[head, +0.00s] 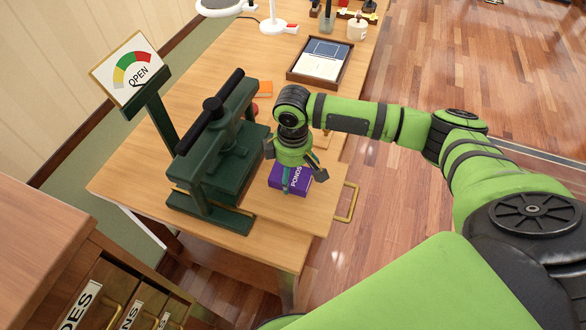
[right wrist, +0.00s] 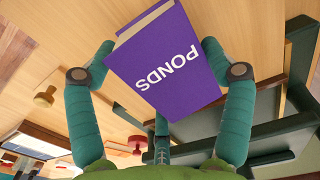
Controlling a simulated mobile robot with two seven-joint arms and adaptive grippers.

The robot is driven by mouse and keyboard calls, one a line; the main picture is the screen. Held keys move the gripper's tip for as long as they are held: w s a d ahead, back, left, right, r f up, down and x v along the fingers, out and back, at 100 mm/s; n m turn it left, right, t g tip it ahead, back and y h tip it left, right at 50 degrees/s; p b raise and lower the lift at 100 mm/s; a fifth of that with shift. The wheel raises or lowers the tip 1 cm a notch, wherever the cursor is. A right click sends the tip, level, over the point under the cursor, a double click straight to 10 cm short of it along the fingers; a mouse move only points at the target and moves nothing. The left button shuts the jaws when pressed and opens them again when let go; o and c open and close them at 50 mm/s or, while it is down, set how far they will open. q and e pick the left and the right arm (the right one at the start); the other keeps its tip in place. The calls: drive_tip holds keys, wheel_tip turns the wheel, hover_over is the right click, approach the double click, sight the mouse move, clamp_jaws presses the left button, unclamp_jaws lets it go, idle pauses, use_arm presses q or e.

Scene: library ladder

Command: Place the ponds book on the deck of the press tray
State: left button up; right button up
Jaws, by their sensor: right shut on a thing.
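The ponds book (head: 296,181) is purple with white PONDS lettering. My right gripper (head: 293,176) is shut on it, pointing down, just right of the green press. In the right wrist view the book (right wrist: 170,65) sits between the fingers of my right gripper (right wrist: 168,62), its lettering upside down and its page edges showing at the upper left. A pale wooden tray (head: 300,215) with a brass handle lies under and around the book. I cannot tell whether the book touches the tray deck. My left gripper is not in view.
The dark green press (head: 215,160) stands close to the left of the book, with a gauge sign (head: 128,70) reading OPEN. A framed panel (head: 320,61) lies farther back on the table. A labelled drawer cabinet (head: 75,270) fills the lower left. Bare tray surface lies in front of the book.

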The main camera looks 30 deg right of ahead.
sight(293, 172)
drive_tip(key=shift+f, duration=0.1)
drive_tip(key=o, duration=1.1)
wheel_tip(293, 172, up, 12)
drive_tip(key=shift+r+b, duration=0.15)
drive_tip(key=shift+b, duration=0.55)
